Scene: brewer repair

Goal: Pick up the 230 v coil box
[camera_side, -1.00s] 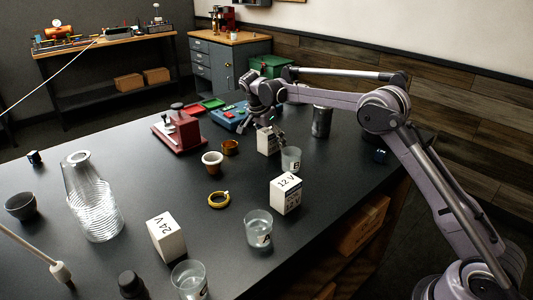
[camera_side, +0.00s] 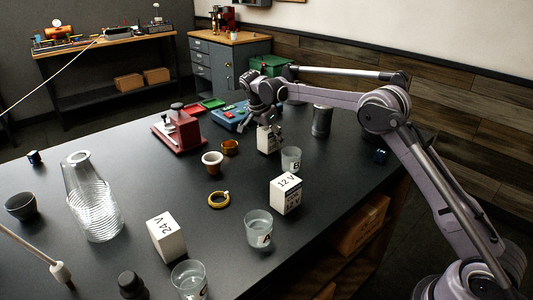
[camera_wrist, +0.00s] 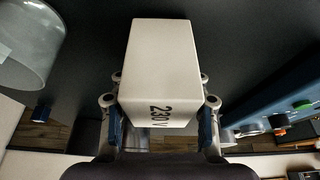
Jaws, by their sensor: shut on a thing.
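The 230 V coil box (camera_wrist: 161,62) is a white box with black "230 V" lettering, large in the middle of the wrist view. My gripper (camera_wrist: 160,108) has one finger on each side of the box and is shut on it. In the side view the box (camera_side: 266,142) is partly hidden under my gripper (camera_side: 269,130), near the back of the dark table. I cannot tell whether its base touches the table.
Glass B (camera_side: 291,159) stands just right of the box. The 12 V box (camera_side: 286,194) and 24 V box (camera_side: 166,236) stand nearer the front. A dark canister (camera_side: 321,121) stands to the right.

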